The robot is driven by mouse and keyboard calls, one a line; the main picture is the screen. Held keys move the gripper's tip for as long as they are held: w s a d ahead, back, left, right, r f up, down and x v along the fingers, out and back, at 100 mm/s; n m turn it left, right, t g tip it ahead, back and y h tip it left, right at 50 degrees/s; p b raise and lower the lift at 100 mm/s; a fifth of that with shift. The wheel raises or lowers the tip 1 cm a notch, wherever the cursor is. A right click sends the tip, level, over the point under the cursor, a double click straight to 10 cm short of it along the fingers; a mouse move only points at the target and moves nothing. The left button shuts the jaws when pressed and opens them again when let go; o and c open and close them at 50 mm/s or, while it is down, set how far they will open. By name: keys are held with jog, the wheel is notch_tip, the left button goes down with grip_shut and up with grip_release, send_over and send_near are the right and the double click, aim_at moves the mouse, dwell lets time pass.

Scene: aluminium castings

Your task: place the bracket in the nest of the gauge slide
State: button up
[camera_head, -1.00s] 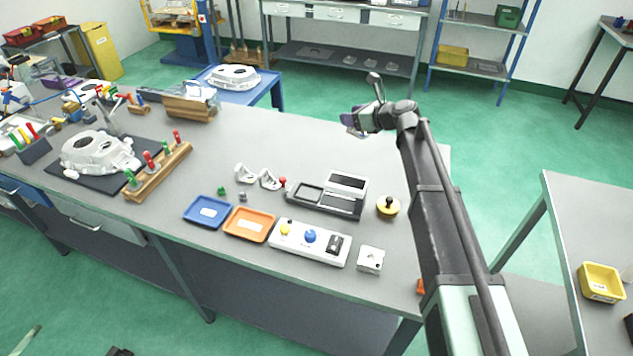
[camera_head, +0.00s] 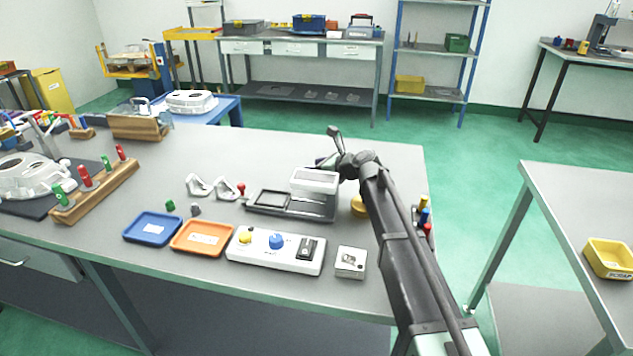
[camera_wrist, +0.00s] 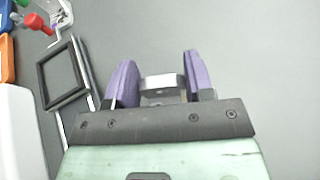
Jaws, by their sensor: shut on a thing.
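My gripper (camera_wrist: 163,88) shows in the wrist view with two purple fingers shut on a light grey metal piece, apparently the bracket (camera_wrist: 162,82). Only its near end shows between the fingers. In the head view the gripper (camera_head: 322,163) is behind the gauge's white housing, which hides most of the fingers and the held piece. The gauge slide (camera_head: 290,211) is a dark grey base on the bench. Its empty-looking framed recess, apparently the nest (camera_head: 268,199), lies left of the housing; the dark frame also shows at left in the wrist view (camera_wrist: 45,88).
The white housing (camera_head: 315,186) stands beside the recess. Two white brackets (camera_head: 198,187) and a red knob (camera_head: 241,188) are left of the gauge. A blue tray (camera_head: 128,236), an orange tray (camera_head: 178,247) and a button box (camera_head: 233,257) lie in front. Bench behind the gauge is clear.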

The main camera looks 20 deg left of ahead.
jog(key=shift+f+p, duration=0.15)
jog(key=shift+p, duration=0.15)
jog(key=shift+f, duration=0.25)
jog(key=o, duration=1)
jog(key=shift+r, duration=0.25)
jog(key=shift+s+d+r, duration=0.15)
jog(key=shift+d+r, duration=0.05)
jog(key=shift+d, duration=0.1)
jog(key=p+v, duration=0.4)
jog(key=v, duration=0.7)
jog(key=shift+d+p, duration=0.15)
jog(key=shift+p, duration=0.2)
jog(key=c, duration=0.6)
